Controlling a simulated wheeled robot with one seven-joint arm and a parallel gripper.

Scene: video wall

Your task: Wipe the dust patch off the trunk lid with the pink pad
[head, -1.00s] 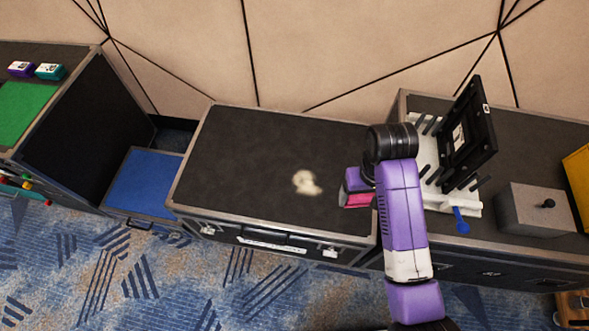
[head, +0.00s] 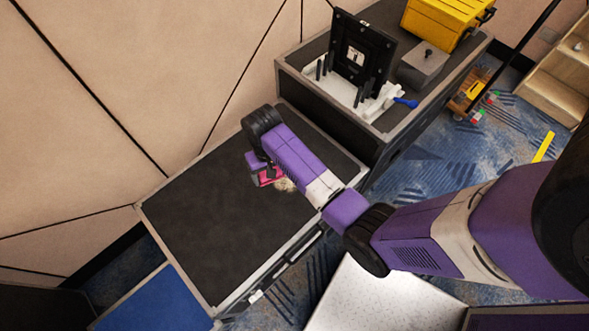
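The trunk lid (head: 215,225) is black with a grey metal rim. A pale beige dust patch (head: 285,186) lies on its upper right part, partly hidden by my purple arm and the pad. The pink pad (head: 268,177) is at my gripper (head: 259,166), right beside the dust patch on its left side. The gripper appears closed around the pad's purple top. Its fingertips are mostly hidden, and I cannot tell whether the pad touches the lid.
A taller black case (head: 330,110) adjoins the lid at the upper right, bearing a black frame on a white stand (head: 365,55), a grey box (head: 424,65) and a yellow case (head: 440,25). A blue-topped box (head: 150,305) sits lower left. The lid's left part is clear.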

